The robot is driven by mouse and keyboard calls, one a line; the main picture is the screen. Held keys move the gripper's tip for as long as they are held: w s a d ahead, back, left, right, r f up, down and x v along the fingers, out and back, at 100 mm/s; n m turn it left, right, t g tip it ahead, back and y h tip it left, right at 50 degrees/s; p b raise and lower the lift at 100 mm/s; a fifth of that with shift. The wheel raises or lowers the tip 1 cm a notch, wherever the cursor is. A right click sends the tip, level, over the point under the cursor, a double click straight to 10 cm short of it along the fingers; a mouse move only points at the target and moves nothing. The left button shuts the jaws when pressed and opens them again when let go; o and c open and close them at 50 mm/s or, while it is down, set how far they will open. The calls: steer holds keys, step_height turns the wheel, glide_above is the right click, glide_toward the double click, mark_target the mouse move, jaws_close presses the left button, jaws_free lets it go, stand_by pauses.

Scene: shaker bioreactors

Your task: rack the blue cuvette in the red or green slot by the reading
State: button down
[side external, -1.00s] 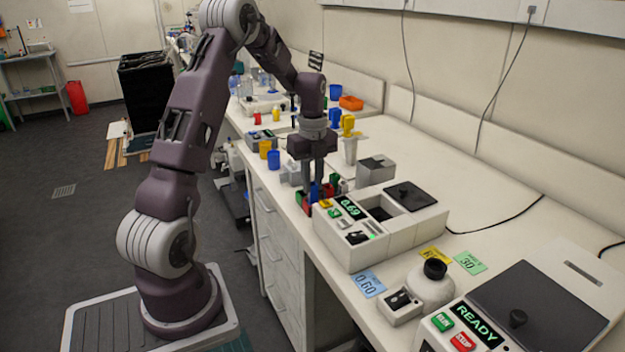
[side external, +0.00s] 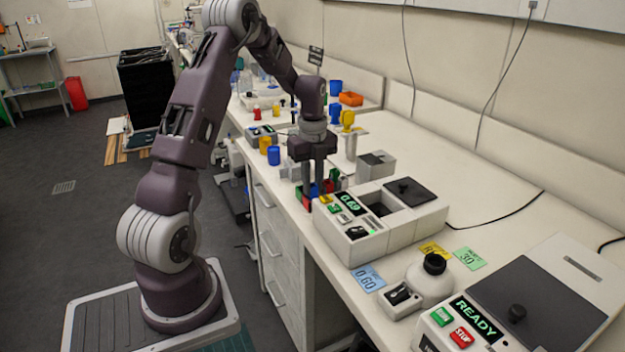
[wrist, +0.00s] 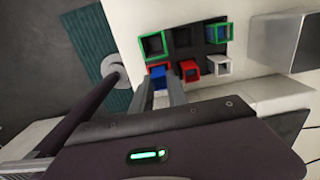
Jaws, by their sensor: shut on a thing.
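My gripper (side external: 318,184) points down at the rack, its fingers shut on the blue cuvette (wrist: 160,72). In the wrist view the cuvette is between the fingertips, at the red-rimmed slot (wrist: 150,67) of the dark rack (wrist: 201,48). How deep it sits is hidden by the fingers. A green-rimmed slot (wrist: 152,45) is beside it, further from the gripper. The reader (side external: 352,243) shows 0.69 on its display (side external: 350,203). Its dark lid (side external: 410,191) is off the open well. A blue card (side external: 367,279) reads 0.60.
The rack also holds a red cuvette (wrist: 189,66), a white one (wrist: 219,65) and a blue one in a green-rimmed slot (wrist: 218,32). A grey box (side external: 376,165) stands behind. A second device (side external: 520,310) reading READY is at the front right.

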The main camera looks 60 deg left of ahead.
steer(key=shift+f, duration=0.15)
steer(key=c, duration=1.2)
jaws_free()
steer(key=shift+c, duration=0.2)
step_height(320, 180, up, 7)
